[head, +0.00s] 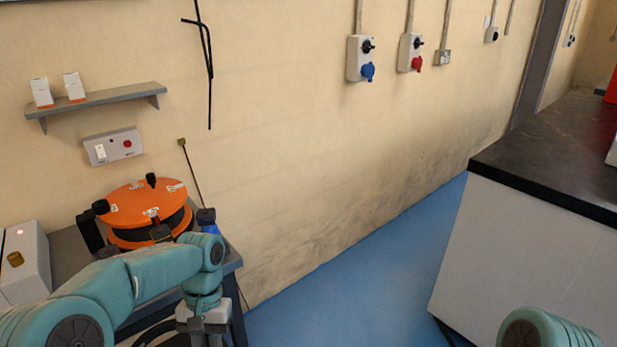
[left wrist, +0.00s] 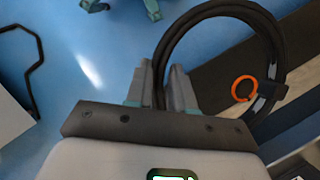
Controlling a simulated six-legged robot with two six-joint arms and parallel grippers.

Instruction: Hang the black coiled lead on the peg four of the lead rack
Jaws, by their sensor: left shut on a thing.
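The black coiled lead (left wrist: 272,45) shows as a thick ring in the left wrist view, with an orange ring (left wrist: 243,88) at its right side. My left gripper (left wrist: 160,78) is shut on the coil's near left side, which passes between its fingers. In the head view the left gripper points down in front of the grey bench; its fingertips are below the frame. Part of the black lead (head: 152,333) shows beside it at the bottom edge. My right gripper is out of view; only a piece of that arm shows. I cannot make out the lead rack or peg four.
An orange-topped reel (head: 140,205) stands on the grey bench (head: 232,262), beside a pale box (head: 22,262). A dark-topped cabinet (head: 540,235) stands at the right. Blue floor (head: 370,265) lies open between them. A small shelf (head: 97,101) and sockets (head: 361,58) are on the wall.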

